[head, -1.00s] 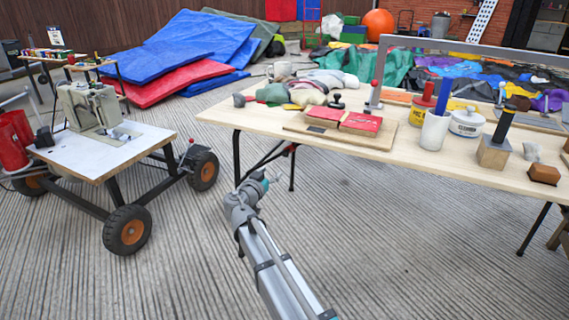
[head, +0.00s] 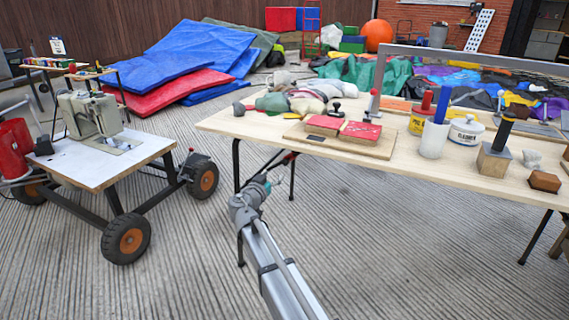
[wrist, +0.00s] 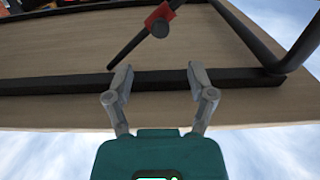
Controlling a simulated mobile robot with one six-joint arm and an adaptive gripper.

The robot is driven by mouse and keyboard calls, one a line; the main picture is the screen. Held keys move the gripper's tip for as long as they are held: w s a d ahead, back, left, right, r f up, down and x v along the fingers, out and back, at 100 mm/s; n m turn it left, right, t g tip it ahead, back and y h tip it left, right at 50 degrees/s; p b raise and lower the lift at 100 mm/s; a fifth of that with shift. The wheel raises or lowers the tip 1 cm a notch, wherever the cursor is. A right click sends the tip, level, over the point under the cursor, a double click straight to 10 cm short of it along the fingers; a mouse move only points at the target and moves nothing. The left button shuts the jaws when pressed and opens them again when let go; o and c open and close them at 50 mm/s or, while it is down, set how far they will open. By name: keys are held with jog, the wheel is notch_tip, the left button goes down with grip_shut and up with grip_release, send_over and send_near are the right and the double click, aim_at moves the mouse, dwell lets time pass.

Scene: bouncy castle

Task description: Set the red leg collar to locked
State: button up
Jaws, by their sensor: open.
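The red leg collar (wrist: 160,18) shows at the top middle of the wrist view, around a slim black bar under the table. A short black piece with a round end sticks out from it toward me. In the head view, a small bit of red under the table edge (head: 290,157) seems to be the same collar. My gripper (wrist: 158,78) is open and empty, its two grey fingers spread below the collar in the wrist view and apart from it. In the head view my gripper (head: 268,181) is near the black table leg, small and partly hidden. Whether the collar is locked cannot be told.
A black crossbar (wrist: 240,78) runs along the table's underside, just beyond my fingertips. A thick black leg (wrist: 298,45) angles off at right. The wooden table (head: 215,122) carries tools and pots. A wheeled cart (head: 90,180) with a sewing machine stands left; ribbed ground between is clear.

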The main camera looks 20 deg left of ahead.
aim_at(284, 163)
jog(key=w, duration=1)
jog(key=shift+d, duration=0.35)
jog(key=shift+c, duration=0.2)
grip_shut()
